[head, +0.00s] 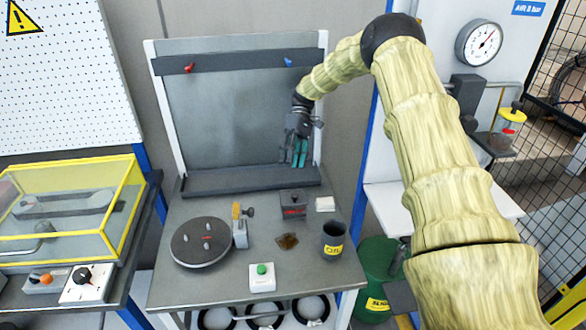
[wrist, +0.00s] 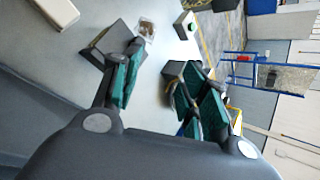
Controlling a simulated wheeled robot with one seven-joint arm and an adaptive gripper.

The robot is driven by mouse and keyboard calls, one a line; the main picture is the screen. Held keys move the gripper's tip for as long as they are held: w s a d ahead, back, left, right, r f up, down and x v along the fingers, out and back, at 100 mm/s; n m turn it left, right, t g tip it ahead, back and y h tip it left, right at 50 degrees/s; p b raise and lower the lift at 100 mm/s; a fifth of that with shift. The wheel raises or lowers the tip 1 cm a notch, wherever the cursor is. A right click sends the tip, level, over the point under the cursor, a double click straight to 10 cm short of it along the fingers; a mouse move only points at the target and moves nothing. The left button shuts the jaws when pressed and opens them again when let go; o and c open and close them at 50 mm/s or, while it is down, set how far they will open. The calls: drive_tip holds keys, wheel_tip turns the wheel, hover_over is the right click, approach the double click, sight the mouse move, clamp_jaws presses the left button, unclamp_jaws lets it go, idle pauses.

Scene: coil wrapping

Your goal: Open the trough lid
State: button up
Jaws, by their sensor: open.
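A small dark box with a red mark (head: 293,210), which I take to be the trough, stands on the grey bench near its back right. Its top looks covered, but the lid's edge is too small to make out. A dark box (wrist: 112,40) shows beyond one finger in the wrist view, partly hidden; it appears to be the same one. My gripper (head: 300,152) hangs above and behind the trough, in front of the grey back panel, fingers pointing down. Its green-padded fingers are apart and empty (wrist: 158,88), touching nothing that I can see.
A dark cup with a yellow label (head: 333,243) stands right of a brown patch (head: 287,241). A small white block (head: 325,203) lies beside the trough. A round plate with pegs (head: 201,241) and a yellow-topped upright (head: 238,226) are left. A green-button box (head: 262,278) sits at the front.

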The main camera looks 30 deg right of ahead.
wheel_tip(320, 180, up, 4)
drive_tip(key=shift+r, duration=0.25)
idle(0.5)
